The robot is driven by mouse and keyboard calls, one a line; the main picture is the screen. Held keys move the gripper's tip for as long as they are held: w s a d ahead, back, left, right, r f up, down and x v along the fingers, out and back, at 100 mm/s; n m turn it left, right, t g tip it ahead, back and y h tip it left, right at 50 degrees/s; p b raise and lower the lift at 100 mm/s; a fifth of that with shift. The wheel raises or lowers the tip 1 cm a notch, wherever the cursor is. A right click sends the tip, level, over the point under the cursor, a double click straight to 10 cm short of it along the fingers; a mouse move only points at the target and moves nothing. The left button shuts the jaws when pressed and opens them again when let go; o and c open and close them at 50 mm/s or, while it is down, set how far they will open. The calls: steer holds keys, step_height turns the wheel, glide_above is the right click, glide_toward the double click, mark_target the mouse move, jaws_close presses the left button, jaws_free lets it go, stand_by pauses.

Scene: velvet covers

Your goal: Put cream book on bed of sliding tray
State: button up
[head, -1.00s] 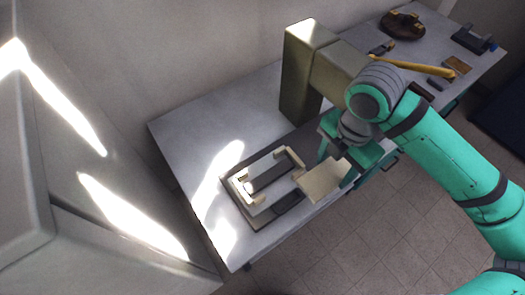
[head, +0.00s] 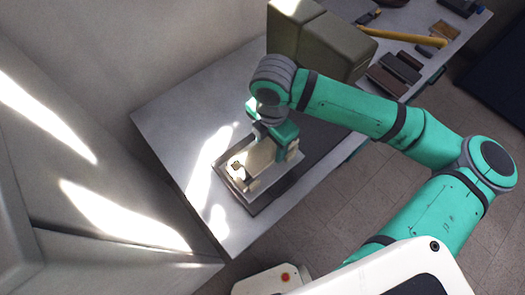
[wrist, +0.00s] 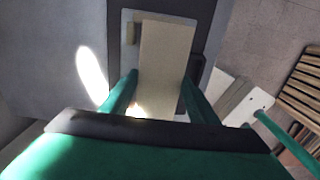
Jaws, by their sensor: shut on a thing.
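The cream book (head: 258,157) is held in my gripper (head: 270,138) over the sliding tray (head: 227,174). In the wrist view the cream book (wrist: 165,55) lies lengthwise between the two green fingers of my gripper (wrist: 160,82), which are closed on its sides. The book covers most of the tray's pale bed, which shows in the wrist view (wrist: 129,58) as a strip along the left side. I cannot tell whether the book touches the bed. Cream blocks (head: 253,186) stand at the tray's edges. My gripper hides part of the far side.
A tall olive box-shaped structure (head: 330,45) stands behind my arm. Several dark and brown flat pieces (head: 388,80) and a yellow bar (head: 410,38) lie on the table's right part. The grey table (head: 180,110) is clear left of the tray.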

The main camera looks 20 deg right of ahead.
mark_target(263, 153)
steer(key=shift+w+a+f, duration=0.3)
steer(key=shift+a+f, duration=0.4)
steer(key=shift+f, duration=0.2)
steer(key=shift+w+a+f, duration=0.1)
steer(key=shift+a+f, duration=0.1)
steer(key=shift+f, duration=1.6)
steer(key=shift+f, duration=0.1)
steer(key=o, duration=1.2)
steer(key=shift+o, duration=0.2)
step_height(263, 153, up, 12)
steer(key=shift+r, duration=0.15)
